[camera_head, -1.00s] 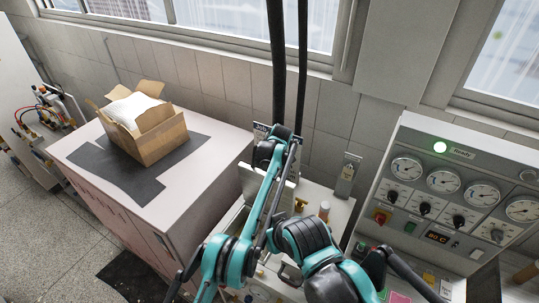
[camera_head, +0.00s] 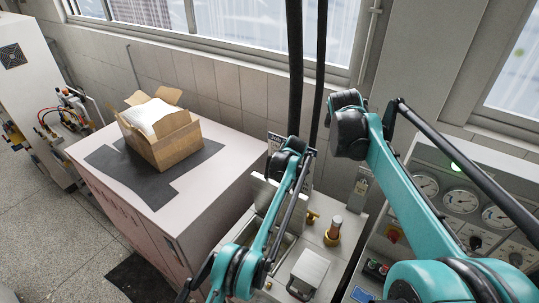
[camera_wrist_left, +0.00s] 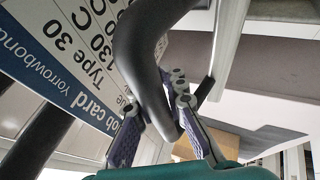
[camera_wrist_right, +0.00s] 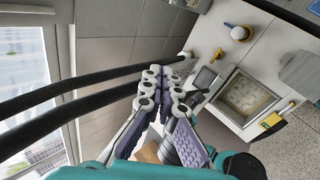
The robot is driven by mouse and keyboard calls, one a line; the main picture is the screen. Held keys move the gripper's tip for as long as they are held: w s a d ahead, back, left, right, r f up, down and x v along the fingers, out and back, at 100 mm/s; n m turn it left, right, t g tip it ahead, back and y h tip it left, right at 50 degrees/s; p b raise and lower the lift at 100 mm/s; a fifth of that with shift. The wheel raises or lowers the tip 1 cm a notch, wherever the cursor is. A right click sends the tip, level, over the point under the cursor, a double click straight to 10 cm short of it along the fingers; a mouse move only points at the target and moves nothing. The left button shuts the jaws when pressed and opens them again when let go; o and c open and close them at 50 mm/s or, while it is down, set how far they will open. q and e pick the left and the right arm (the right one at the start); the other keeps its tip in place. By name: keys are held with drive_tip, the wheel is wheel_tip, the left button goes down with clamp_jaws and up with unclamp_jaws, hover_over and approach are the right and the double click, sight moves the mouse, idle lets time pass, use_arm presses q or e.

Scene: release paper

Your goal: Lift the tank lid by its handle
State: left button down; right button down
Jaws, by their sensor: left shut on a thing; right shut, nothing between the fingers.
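My left gripper (camera_wrist_left: 168,85) is shut on a black curved bar handle (camera_wrist_left: 143,50), which passes between its fingers close to a printed job card. In the head view, the pale tank lid (camera_head: 263,190) stands tilted up at the back of the tank, partly behind my left arm. My left gripper's fingers are hard to make out there. The open tank (camera_head: 286,248) shows in front of the lid. The right wrist view shows its square opening (camera_wrist_right: 245,97) with pale contents. My right gripper (camera_wrist_right: 164,80) is shut and empty, above and apart from the tank.
A gauge panel (camera_head: 460,195) stands at right. An open cardboard box (camera_head: 172,150) sits on the cabinet (camera_head: 222,165) at left. Two black vertical pipes (camera_head: 294,70) run behind.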

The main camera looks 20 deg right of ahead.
drive_tip(key=w+d+n, duration=0.3)
drive_tip(key=w+d, duration=0.2)
drive_tip(key=w+a+f+n+g, duration=0.2)
drive_tip(key=w+a+f+n, duration=0.1)
drive_tip(key=w+a+n, duration=0.3)
drive_tip(key=w+a+f+n+g+y, duration=0.1)
drive_tip(key=w+a+f+n+y, duration=0.15)
drive_tip(key=a, duration=0.65)
drive_tip(key=w+a+f+n+g+y, duration=0.15)
drive_tip(key=w+a+n, duration=0.25)
drive_tip(key=a, duration=0.6)
drive_tip(key=w+d+f, duration=0.2)
drive_tip(key=f, duration=0.4)
drive_tip(key=w+d+f+h, duration=0.1)
drive_tip(key=d+f, duration=0.1)
drive_tip(key=f, duration=0.4)
drive_tip(key=shift+w+d+f, duration=0.25)
drive_tip(key=shift+w+d, duration=0.05)
drive_tip(key=shift+w, duration=0.05)
drive_tip(key=shift+t, duration=0.25)
